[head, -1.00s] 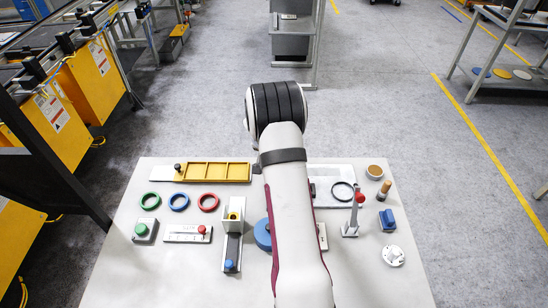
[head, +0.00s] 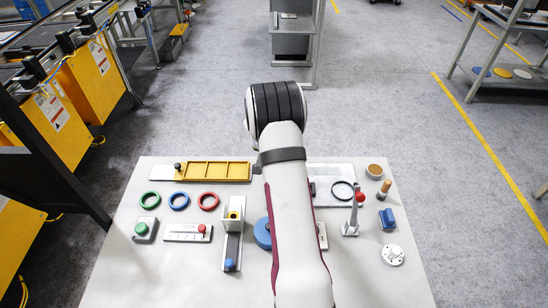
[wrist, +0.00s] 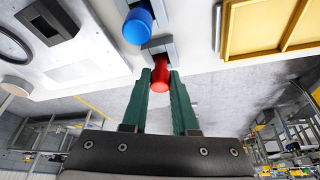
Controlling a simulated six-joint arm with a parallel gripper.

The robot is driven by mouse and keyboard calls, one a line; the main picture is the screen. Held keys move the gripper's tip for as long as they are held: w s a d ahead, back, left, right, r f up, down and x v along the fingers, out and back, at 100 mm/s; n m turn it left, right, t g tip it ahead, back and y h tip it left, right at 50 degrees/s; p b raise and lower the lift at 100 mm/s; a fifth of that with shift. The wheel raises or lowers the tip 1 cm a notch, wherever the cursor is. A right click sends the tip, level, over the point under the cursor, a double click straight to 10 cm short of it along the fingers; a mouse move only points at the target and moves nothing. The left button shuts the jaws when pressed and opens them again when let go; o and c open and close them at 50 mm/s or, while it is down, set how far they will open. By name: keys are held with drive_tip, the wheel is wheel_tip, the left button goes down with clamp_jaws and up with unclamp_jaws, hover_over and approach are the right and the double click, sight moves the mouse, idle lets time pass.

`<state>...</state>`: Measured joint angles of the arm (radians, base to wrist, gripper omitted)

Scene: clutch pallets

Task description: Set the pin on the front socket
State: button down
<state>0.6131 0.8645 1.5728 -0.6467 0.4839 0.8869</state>
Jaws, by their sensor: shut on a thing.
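In the wrist view my gripper (wrist: 160,78) has its two green fingers on either side of a red pin (wrist: 161,71), shut on it. The red pin is at a grey block socket (wrist: 158,47); whether it is seated or held just above cannot be told. A blue cylinder (wrist: 137,25) stands beside it at another grey block (wrist: 129,4). In the head view my arm hides the gripper, the pin and these blocks.
The white table (head: 160,280) holds a yellow tray (head: 215,171), which shows in the wrist view (wrist: 236,35) too. Three coloured rings (head: 179,202) lie at left. A red-knobbed lever (head: 351,222), a blue block (head: 387,218) and a round white flange (head: 393,255) stand at right.

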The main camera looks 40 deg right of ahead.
drive_tip(key=shift+f, duration=0.35)
drive_tip(key=c, duration=1)
unclamp_jaws()
drive_tip(key=shift+r, duration=0.1)
drive_tip(key=v, duration=1)
drive_tip(key=shift+a+r, duration=0.15)
drive_tip(key=shift+r, duration=0.2)
